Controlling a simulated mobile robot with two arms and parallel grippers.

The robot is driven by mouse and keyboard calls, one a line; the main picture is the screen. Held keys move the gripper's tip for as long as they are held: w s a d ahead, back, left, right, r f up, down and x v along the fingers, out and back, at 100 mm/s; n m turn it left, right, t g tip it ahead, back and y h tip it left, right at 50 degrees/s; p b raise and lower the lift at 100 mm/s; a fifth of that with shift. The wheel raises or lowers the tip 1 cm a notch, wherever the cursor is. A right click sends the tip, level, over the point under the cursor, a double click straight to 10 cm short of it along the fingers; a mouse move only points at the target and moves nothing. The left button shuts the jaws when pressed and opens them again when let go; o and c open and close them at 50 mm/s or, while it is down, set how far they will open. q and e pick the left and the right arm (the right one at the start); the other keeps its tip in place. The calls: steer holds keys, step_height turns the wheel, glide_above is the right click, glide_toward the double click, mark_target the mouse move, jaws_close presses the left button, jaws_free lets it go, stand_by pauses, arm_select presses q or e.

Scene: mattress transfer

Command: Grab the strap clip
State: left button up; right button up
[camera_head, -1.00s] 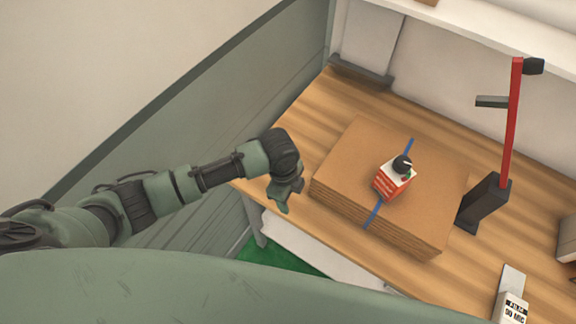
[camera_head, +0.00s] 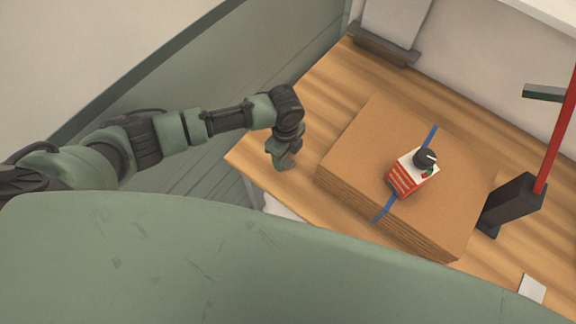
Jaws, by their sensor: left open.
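A blue strap (camera_head: 386,208) runs across the top of a brown cardboard stack (camera_head: 363,140) on the wooden table. A small red and white box (camera_head: 404,180) with a black knob on top sits over the middle of the strap. I cannot tell which part is the strap clip. My left gripper (camera_head: 284,164) is at the table's left end, to the left of the stack and apart from it. It points down, is small in view, and holds nothing that I can see. My right gripper is not in view.
A black stand (camera_head: 512,204) with a red upright post (camera_head: 558,135) stands to the right of the stack. A grey bracket (camera_head: 384,46) is at the table's back left. Bare wooden table (camera_head: 318,100) lies left of the stack. A pale card (camera_head: 532,288) lies at the lower right.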

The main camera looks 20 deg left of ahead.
arm_select(q)
steer(key=shift+f, duration=0.5)
steer(key=shift+s+r, duration=0.15)
steer(key=c, duration=1.1)
jaws_close()
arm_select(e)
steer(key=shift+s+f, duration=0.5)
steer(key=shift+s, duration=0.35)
